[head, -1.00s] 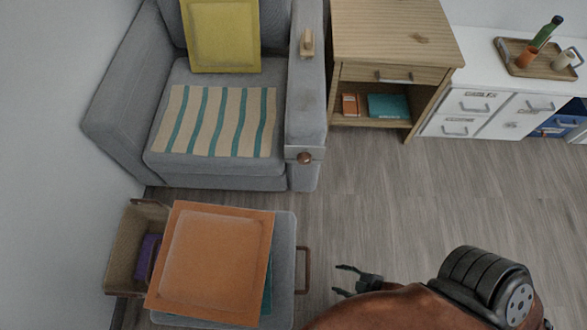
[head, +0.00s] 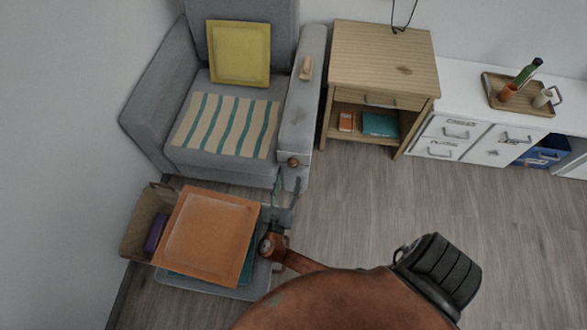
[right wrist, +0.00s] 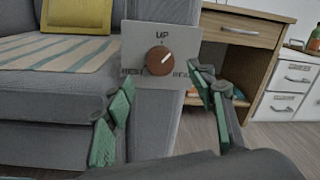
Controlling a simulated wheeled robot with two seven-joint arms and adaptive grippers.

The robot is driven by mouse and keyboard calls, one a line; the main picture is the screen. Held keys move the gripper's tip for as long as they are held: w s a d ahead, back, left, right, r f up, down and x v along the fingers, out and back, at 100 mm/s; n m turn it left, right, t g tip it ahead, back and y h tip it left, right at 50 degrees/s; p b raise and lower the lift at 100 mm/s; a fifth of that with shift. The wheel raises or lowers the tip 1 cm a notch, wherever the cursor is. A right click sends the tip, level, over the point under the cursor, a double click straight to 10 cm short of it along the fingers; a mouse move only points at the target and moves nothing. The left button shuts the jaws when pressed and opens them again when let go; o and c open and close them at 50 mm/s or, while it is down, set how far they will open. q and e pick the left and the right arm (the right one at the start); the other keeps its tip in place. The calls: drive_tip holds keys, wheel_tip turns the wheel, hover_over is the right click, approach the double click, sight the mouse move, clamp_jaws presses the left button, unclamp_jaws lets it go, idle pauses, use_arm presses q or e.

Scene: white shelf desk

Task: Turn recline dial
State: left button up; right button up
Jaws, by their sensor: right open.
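The recline dial (head: 293,162) is a round brown knob on a pale plate at the front of the armchair's right armrest. In the right wrist view the dial (right wrist: 160,60) sits on its plate (right wrist: 137,42), marked "UP" at the top with partly hidden labels at lower left and right. Its light pointer mark is tilted to the upper right. My right gripper (head: 287,190) is open just in front of and below the dial. In the right wrist view its green-padded fingers (right wrist: 165,115) stand apart on either side, nearer the camera, with nothing between them. My left gripper is not in view.
The grey armchair (head: 189,150) holds a yellow cushion (head: 239,53) and a striped cloth (head: 226,126). An orange cushion (head: 208,235) lies on a grey ottoman beside a bin (head: 140,228), close to my right arm. A wooden side table (head: 384,58) stands right of the chair. Floor at right is clear.

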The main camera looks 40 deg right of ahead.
sight(292, 166)
drive_tip(key=b+x, duration=0.1)
drive_tip(key=x, duration=0.4)
drive_tip(key=shift+w+d+f, duration=0.1)
drive_tip(key=shift+d+f, duration=0.05)
drive_tip(key=shift+f, duration=0.05)
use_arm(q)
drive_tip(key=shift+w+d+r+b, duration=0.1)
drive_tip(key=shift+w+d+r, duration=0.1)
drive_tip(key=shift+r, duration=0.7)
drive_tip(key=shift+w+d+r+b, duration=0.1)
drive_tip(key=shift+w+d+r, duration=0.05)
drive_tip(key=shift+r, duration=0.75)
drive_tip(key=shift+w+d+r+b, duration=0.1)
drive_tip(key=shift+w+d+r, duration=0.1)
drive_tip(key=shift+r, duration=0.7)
use_arm(e)
drive_tip(key=shift+w+d+r, duration=0.1)
drive_tip(key=shift+w+d, duration=0.35)
drive_tip(key=shift+d, duration=0.15)
drive_tip(key=shift+c, duration=0.4)
drive_tip(key=c, duration=1.1)
